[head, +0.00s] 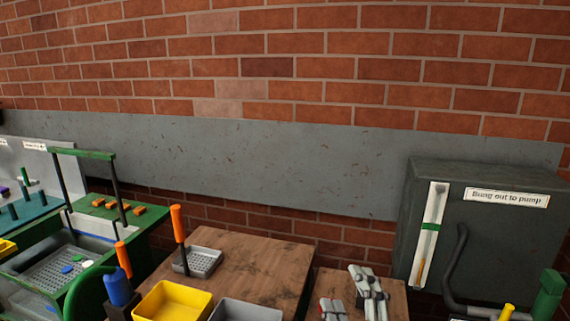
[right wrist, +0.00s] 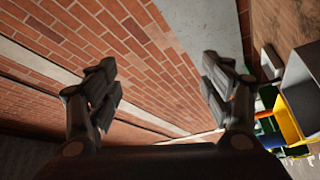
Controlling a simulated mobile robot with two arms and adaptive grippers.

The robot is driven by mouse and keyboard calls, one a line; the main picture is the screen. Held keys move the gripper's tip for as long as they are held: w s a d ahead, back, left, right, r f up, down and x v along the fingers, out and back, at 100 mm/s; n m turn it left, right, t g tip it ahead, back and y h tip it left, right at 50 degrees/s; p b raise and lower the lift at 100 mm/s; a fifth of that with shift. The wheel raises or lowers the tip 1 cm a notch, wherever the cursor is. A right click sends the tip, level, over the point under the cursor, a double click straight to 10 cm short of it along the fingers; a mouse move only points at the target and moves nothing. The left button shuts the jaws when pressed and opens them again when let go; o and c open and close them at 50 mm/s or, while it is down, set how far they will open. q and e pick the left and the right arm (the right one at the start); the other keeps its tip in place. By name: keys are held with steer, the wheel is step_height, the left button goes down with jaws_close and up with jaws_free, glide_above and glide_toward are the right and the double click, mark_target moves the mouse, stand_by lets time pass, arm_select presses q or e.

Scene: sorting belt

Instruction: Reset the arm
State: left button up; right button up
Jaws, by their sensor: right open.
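Only brick wall shows beyond the gap. My left gripper is not in the head view.
A wooden table (head: 255,262) holds a yellow bin (head: 172,296), a grey bin (head: 245,311) and a grey perforated tray (head: 203,261) beside an orange-handled tool (head: 179,224). A green-framed station (head: 112,207) stands left. A dark grey cabinet (head: 515,235) stands right.

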steer(key=s+d+f+m+g+h, duration=0.35)
steer(key=d+f+m, duration=0.25)
steer(key=f, duration=0.5)
steer(key=s+d+f+m+g, duration=0.1)
steer(key=s+f+m+g, duration=0.4)
steer(key=s+f, duration=0.5)
steer(key=s+d+f+m+g, duration=0.2)
steer(key=s+f+g, duration=0.6)
steer(key=s, duration=0.4)
step_height(320, 180, down, 26)
steer(key=s, duration=0.2)
steer(key=s+d+f+g, duration=0.2)
steer(key=s+f, duration=1.3)
steer(key=s, duration=0.1)
steer(key=shift+s+d, duration=0.35)
steer(key=shift+d, duration=0.05)
